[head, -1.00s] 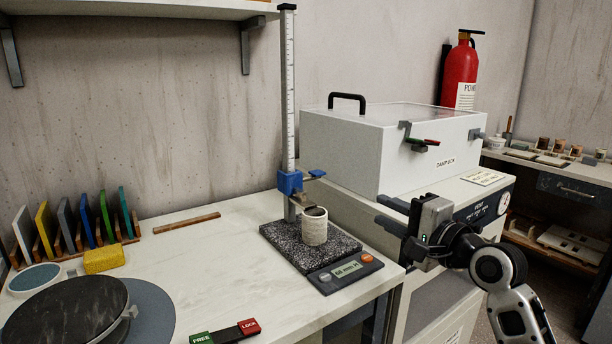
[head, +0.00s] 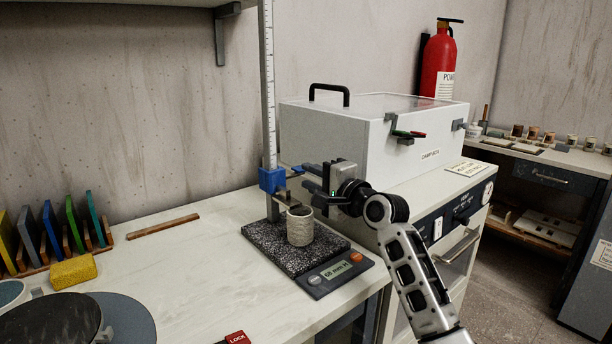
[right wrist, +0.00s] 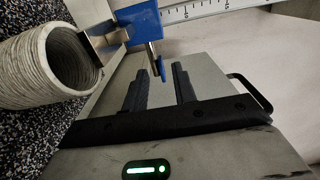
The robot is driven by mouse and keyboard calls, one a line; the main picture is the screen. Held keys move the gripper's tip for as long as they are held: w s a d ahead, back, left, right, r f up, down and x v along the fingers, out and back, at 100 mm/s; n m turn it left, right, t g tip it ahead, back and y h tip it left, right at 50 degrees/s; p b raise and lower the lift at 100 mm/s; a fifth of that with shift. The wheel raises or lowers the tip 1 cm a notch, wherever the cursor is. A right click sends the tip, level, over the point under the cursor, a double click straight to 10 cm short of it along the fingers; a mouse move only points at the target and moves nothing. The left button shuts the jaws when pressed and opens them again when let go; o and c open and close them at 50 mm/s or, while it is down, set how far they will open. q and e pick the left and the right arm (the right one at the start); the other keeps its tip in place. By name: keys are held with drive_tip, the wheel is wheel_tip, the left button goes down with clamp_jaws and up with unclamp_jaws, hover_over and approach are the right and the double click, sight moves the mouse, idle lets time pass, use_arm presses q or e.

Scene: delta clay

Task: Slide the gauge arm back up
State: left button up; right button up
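The height gauge has a tall ruled column (head: 268,90) with a blue slider (head: 271,180) low on it. The slider's short gauge arm points right, just above the rim of a pale ribbed clay cup (head: 300,226). The cup stands upright on the speckled black base (head: 262,240). My right gripper (head: 308,179) is at the gauge arm's right end, its fingers pointing left. In the right wrist view its two fingers (right wrist: 160,78) are apart, with the metal tip of the gauge arm (right wrist: 156,60) at the opening between them. Contact cannot be told. My left gripper is not in view.
A white damp box (head: 370,135) with a black handle stands right behind my right gripper. A digital readout (head: 335,271) is at the base's front. A yellow sponge (head: 73,271) and a rack of coloured tiles (head: 60,235) are at left.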

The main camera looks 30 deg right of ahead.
drive_tip(key=shift+w+a, duration=0.1)
drive_tip(key=shift+w, duration=1)
